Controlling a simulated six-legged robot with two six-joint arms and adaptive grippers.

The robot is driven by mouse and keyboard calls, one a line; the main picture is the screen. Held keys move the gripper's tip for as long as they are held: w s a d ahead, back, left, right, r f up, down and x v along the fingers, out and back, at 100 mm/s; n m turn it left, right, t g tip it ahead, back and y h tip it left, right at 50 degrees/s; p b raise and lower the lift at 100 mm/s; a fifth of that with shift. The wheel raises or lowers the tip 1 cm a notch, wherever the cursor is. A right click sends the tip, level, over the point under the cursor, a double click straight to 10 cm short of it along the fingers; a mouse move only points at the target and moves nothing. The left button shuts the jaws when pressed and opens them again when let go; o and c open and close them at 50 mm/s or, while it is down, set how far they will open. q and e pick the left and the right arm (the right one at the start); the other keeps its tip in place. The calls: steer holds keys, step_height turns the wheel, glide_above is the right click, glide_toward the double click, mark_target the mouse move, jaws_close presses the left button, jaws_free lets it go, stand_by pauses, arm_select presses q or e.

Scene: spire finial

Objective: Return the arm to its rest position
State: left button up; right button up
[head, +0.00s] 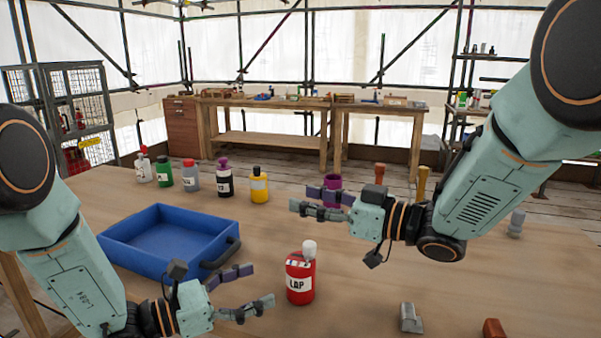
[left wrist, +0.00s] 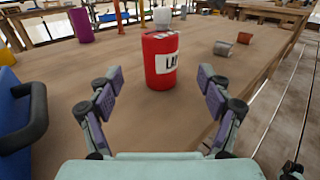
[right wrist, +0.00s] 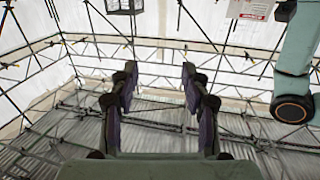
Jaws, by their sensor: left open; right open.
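My left gripper (head: 248,291) is open and empty, low over the front of the table, just left of a red bottle labelled LAP (head: 300,281) with a white cap. In the left wrist view the red bottle (left wrist: 161,58) stands upright beyond the open fingers (left wrist: 160,110), apart from them. My right gripper (head: 318,203) is open and empty, raised over the right middle of the table and pointing left. In the right wrist view its fingers (right wrist: 158,95) have nothing between them, with only scaffold and sheeting beyond.
A blue tray (head: 215,268) with a black handle stands left of the red bottle. Several bottles, including a yellow one (head: 259,187), line the back left. A purple cylinder (head: 333,181) is behind my right gripper. A grey metal piece (head: 411,318) and reddish block (head: 493,328) lie front right.

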mark_target(288, 274)
arm_select(q)
steer(key=x, duration=1)
steer(key=shift+d, duration=0.25)
steer(key=shift+a, duration=0.2)
arm_select(e)
step_height(288, 274, down, 10)
steer(key=shift+f, duration=0.1)
steer(key=a, duration=0.3)
steer(key=shift+w+a, duration=0.1)
steer(key=shift+w, duration=0.3)
arm_select(q)
steer(key=shift+a, duration=0.1)
arm_select(e)
steer(key=v, duration=0.5)
steer(key=r+v, duration=0.1)
steer(key=v, duration=0.1)
steer(key=shift+s+d, duration=0.15)
steer(key=shift+d, duration=0.15)
step_height(288, 274, up, 7)
steer(key=shift+a, duration=0.15)
